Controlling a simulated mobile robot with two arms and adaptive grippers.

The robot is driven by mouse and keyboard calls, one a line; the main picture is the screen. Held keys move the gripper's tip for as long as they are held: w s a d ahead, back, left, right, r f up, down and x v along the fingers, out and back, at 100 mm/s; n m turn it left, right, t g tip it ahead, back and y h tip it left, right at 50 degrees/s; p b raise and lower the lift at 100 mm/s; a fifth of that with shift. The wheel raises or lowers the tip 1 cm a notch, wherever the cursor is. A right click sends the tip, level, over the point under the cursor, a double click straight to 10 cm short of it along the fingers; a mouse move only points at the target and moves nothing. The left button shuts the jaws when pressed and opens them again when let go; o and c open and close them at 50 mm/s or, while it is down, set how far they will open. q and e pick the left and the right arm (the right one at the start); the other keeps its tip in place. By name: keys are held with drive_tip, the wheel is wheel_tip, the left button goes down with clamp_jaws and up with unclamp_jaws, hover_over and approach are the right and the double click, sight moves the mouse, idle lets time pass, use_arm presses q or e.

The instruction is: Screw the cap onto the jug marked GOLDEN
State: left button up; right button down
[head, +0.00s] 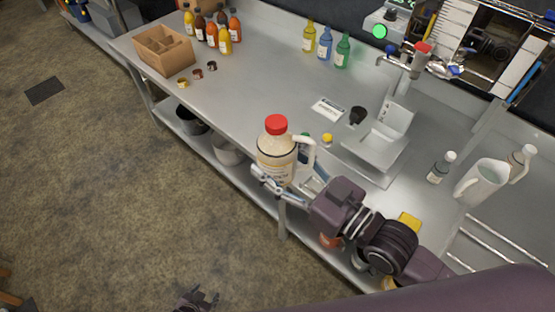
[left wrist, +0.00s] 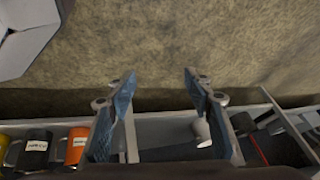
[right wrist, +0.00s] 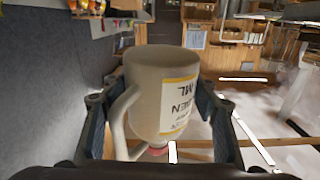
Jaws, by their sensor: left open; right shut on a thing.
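My right gripper (head: 272,185) is shut around a cream jug (head: 277,158) at the counter's front edge. The jug is upright in the head view, with a white handle on its right and a red cap (head: 276,124) on its mouth. Whether the cap is tight I cannot tell. In the right wrist view the jug (right wrist: 163,85) fills the space between the fingers, upside down in the picture; its label is partly hidden, with "EN" readable. My left gripper (head: 200,298) is open and empty over the floor, low in the head view; its spread fingers also show in the left wrist view (left wrist: 158,90).
A metal counter (head: 270,85) runs across the view. Pots stand on the shelf below.

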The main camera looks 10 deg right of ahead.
sight(300, 140)
drive_tip(key=shift+r, duration=0.2)
use_arm(q)
drive_tip(key=s+f+n+g, duration=0.2)
drive_tip(key=s, duration=1)
drive_tip(key=s+a+f+n+g, duration=0.1)
drive_tip(key=s+f+n+g, duration=0.1)
drive_tip(key=s, duration=1)
drive_tip(key=shift+a+f+g+y, duration=0.15)
drive_tip(key=shift+f+g+y, duration=0.1)
drive_tip(key=shift+g+y, duration=0.15)
use_arm(e)
drive_tip(key=shift+r, duration=0.3)
drive_tip(key=d+r+m+t+h, duration=0.1)
drive_tip(key=w+d+m+t+h, duration=0.1)
drive_tip(key=d+h, duration=0.1)
drive_tip(key=w+d+r+m+h, duration=0.1)
drive_tip(key=shift+w+d+r+m+t+h, duration=0.1)
drive_tip(key=shift+d+r+m+t+h, duration=0.25)
drive_tip(key=shift+m+t+h, duration=0.05)
use_arm(q)
drive_tip(key=shift+w, duration=0.1)
use_arm(e)
drive_tip(key=d+f+m+t+h, duration=0.1)
drive_tip(key=d+m+h, duration=0.3)
drive_tip(key=d, duration=0.5)
drive_tip(key=h, duration=0.2)
drive_tip(key=shift+d+f+h, duration=0.15)
drive_tip(key=shift+d+h, duration=0.05)
drive_tip(key=shift+h, duration=0.2)
